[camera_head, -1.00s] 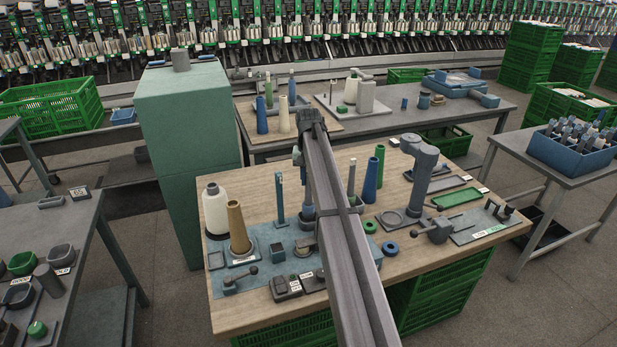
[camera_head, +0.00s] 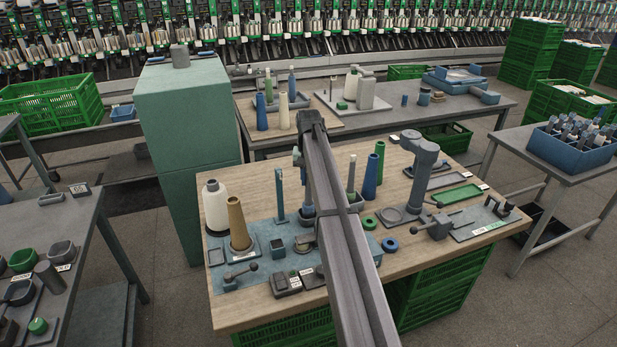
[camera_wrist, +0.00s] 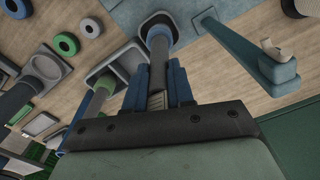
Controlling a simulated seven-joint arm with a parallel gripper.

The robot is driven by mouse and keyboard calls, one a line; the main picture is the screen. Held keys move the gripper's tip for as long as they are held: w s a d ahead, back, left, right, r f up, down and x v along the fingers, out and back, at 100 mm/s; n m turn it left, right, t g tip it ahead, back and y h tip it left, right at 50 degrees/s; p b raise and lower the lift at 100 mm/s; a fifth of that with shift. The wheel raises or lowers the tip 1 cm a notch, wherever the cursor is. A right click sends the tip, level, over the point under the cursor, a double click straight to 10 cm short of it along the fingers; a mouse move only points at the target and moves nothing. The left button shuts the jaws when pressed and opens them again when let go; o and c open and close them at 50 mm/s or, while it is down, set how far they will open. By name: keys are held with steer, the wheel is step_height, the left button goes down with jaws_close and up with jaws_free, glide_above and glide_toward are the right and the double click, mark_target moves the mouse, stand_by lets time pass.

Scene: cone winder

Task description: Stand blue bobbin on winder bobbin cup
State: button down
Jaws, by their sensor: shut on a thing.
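The blue bobbin (camera_wrist: 159,45) is upright between my gripper's two blue fingers (camera_wrist: 157,76) in the wrist view. My gripper is shut on it and mostly covers its upper part. In the head view the bobbin (camera_head: 307,184) shows just left of my arm, above the cup (camera_head: 307,211).
A teal upright (camera_head: 280,195) stands close left of the cup. A tan cone (camera_head: 238,224) and a white cone (camera_head: 215,208) stand further left. A blue tube (camera_head: 371,177) and a green tube (camera_head: 379,160) stand to the right.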

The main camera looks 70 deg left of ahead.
steer(key=shift+f, duration=0.5)
stand_by(0.3)
steer(key=c, duration=0.9)
jaws_free()
step_height(320, 180, up, 14)
steer(key=shift+f, duration=0.1)
stand_by(0.5)
